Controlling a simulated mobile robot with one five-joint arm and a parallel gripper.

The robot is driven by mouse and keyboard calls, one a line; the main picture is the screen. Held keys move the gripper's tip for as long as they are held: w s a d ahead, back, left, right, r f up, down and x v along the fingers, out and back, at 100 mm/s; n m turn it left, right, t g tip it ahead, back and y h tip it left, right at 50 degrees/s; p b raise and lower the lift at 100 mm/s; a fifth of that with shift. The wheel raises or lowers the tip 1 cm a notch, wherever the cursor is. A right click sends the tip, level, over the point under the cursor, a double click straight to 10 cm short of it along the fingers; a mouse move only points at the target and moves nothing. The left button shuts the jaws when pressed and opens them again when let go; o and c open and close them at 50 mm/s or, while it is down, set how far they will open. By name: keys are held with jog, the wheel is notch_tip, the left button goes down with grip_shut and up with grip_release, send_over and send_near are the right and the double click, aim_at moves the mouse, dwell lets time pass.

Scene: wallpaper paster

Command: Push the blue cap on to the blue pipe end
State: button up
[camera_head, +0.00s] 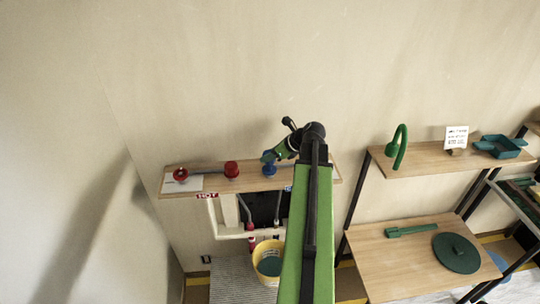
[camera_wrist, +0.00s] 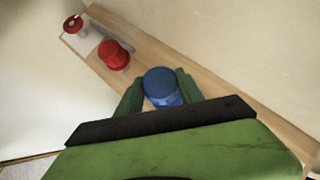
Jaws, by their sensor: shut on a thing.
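The blue cap (camera_wrist: 160,84) is between the two green fingers of my gripper (camera_wrist: 160,92) in the wrist view, and the fingers are shut on it. In the head view, my gripper (camera_head: 270,157) reaches over the wooden shelf from the right, and the blue cap (camera_head: 269,169) shows at its tips, upright at or just above the board. I cannot tell whether it touches the wood. A pipe (camera_head: 277,208) comes up below the shelf near a small blue label. Its blue end is not clearly visible.
The shelf (camera_head: 226,184) also holds a red cap (camera_head: 231,169), a red valve-like piece (camera_head: 180,174) and a white sheet (camera_head: 185,184). A red HOT label (camera_head: 207,196) is on its front edge. A yellow bucket (camera_head: 264,277) stands below. Another shelf (camera_head: 440,161) is on the right.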

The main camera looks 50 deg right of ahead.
jog(key=shift+f+b, duration=2.05)
jog(key=o, duration=1.4)
jog(key=p+v, duration=1.2)
jog(key=v, duration=0.5)
jog(key=shift+s, duration=0.25)
jog(key=shift+r, duration=0.15)
